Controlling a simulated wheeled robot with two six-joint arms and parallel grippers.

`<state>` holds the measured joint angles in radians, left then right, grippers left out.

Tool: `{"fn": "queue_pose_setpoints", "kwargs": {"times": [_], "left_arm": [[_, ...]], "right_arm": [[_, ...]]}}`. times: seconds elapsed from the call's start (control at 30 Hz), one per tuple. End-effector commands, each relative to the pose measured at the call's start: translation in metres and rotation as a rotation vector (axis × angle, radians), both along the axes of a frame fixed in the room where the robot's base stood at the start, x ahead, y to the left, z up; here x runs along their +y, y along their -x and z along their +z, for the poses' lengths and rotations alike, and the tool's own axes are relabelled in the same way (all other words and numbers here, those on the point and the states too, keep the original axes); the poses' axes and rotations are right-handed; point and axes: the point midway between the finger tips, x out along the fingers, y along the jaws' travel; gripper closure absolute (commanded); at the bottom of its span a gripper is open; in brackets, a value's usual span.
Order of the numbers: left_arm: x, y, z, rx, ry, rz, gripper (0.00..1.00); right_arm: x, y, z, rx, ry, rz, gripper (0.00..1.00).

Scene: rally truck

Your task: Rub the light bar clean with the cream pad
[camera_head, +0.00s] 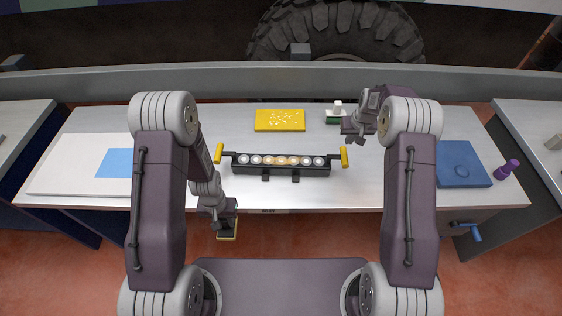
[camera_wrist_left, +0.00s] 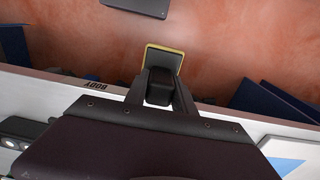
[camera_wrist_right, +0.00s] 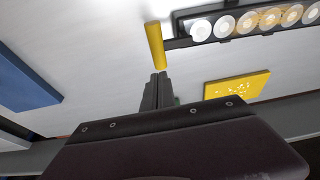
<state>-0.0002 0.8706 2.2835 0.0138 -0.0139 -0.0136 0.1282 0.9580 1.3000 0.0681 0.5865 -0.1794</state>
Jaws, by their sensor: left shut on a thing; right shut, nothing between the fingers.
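The light bar (camera_head: 281,170) lies on the middle of the bench, a black bar with a row of round lenses and yellow end handles. Its middle lenses look tan, the outer ones whiter; it also shows in the right wrist view (camera_wrist_right: 248,22). My left gripper (camera_head: 229,205) is shut on the black grip of a pad with a cream-yellow rim and grey back (camera_wrist_left: 166,50). The pad hangs beyond the bench's front edge, left of the bar; its underside is hidden. My right gripper (camera_head: 352,136) is shut and empty near the bar's right yellow handle.
A speckled yellow tray (camera_head: 280,113) lies behind the bar. A green pad with a white block (camera_head: 337,107) sits behind my right gripper. A blue mat (camera_head: 462,155) and purple bottle (camera_head: 507,170) are at right, a white board (camera_head: 75,160) at left.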

Motion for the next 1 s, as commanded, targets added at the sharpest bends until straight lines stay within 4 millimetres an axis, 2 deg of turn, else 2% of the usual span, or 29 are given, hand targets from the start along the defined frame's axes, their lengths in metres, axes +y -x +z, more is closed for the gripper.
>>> {"fn": "queue_pose_setpoints", "kwargs": {"times": [0.03, 0.37, 0.47, 0.7, 0.8, 1.0], "left_arm": [[0.000, 0.000, 0.005, 0.000, 0.000, 0.000, 1.00], [0.000, 0.000, 0.001, 0.000, 0.000, 0.000, 1.00], [0.000, 0.000, -0.005, 0.000, 0.000, 0.000, 1.00], [0.000, 0.000, -0.018, 0.000, 0.000, 0.000, 1.00], [0.000, 0.000, -0.020, 0.000, 0.000, 0.000, 1.00], [0.000, 0.000, -0.021, 0.000, 0.000, 0.000, 1.00]], "right_arm": [[0.000, 0.000, 0.006, 0.000, 0.000, 0.000, 1.00], [0.000, 0.001, 0.008, -0.001, 0.000, 0.000, 1.00], [0.000, 0.005, 0.024, -0.004, 0.001, 0.000, 1.00], [0.000, 0.024, 0.083, -0.006, 0.001, 0.000, 1.00], [0.000, 0.030, 0.101, -0.003, 0.000, 0.000, 1.00], [0.000, 0.035, 0.119, 0.000, 0.000, 0.000, 1.00]]}}
